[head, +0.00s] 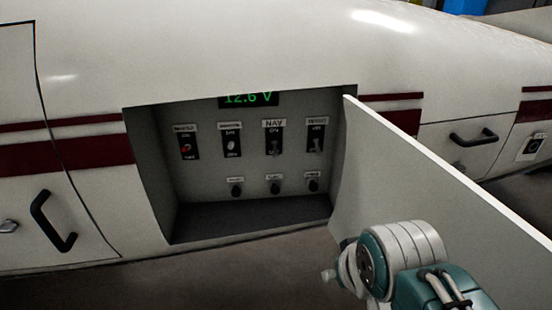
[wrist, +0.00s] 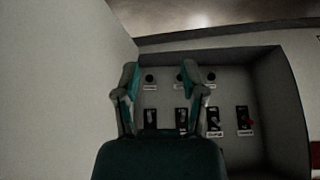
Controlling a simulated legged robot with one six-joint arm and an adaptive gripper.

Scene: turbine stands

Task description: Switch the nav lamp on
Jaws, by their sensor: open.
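The nav switch (head: 273,138) is under a NAV label, third from the left in a row of toggles inside an open recess. Its small lever appears to point down in the head view. In the wrist view, which is turned upside down, the nav switch (wrist: 182,120) shows just behind my right finger. My gripper (wrist: 160,78) is open and empty, with its fingers apart in front of the panel and not visibly touching it. In the head view part of my arm shows at the lower right, and the fingertips are hidden.
An open door (head: 440,185) stands out to the right of the recess. Other toggles flank the nav switch, including a red-tipped one (head: 185,146). Several round knobs (head: 276,186) sit below. A green display (head: 249,99) reads 12.6 V. The recess walls and floor are close around the panel.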

